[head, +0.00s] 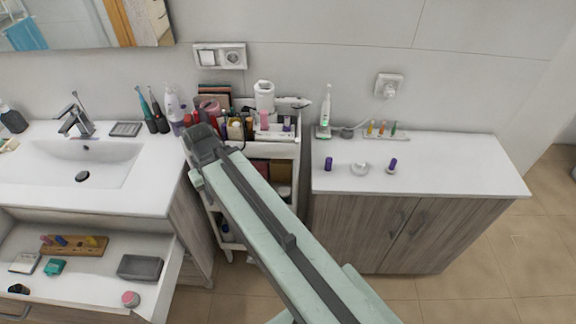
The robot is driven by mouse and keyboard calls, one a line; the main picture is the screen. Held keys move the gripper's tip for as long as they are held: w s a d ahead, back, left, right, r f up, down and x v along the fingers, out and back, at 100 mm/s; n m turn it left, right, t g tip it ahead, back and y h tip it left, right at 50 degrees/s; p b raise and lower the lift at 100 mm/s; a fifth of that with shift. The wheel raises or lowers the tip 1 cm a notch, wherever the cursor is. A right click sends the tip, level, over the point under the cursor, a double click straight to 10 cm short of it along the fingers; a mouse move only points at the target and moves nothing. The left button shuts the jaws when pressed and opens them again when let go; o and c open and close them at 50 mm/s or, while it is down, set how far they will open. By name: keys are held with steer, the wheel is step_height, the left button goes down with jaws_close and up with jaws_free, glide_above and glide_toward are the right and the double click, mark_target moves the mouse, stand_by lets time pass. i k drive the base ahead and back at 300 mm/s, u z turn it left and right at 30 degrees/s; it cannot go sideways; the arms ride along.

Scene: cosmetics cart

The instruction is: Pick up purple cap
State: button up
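A small purple cap-like piece (328,163) stands upright on the white top of the right cabinet. A second purple piece (393,163) is farther right on the same top, with a pale part at its base. I cannot tell which one is the purple cap. My arm runs from the lower right up to the cart, and my gripper (203,138) is above the cart's left front, left of both purple pieces. Its fingers are dark and small here, so I cannot tell whether they are open or hold anything. My arm hides part of the cart.
The cart (270,149) is crowded with bottles and tubes. The cabinet top (455,165) also bears a white round item (360,169), an electric toothbrush (325,112) and a tray of small brushes (385,133). Its right part is clear. An open drawer (100,270) is at lower left.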

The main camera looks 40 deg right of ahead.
mark_target(329, 162)
steer(key=u, duration=2.45)
steer(key=k, duration=1.3)
steer(key=z, duration=0.2)
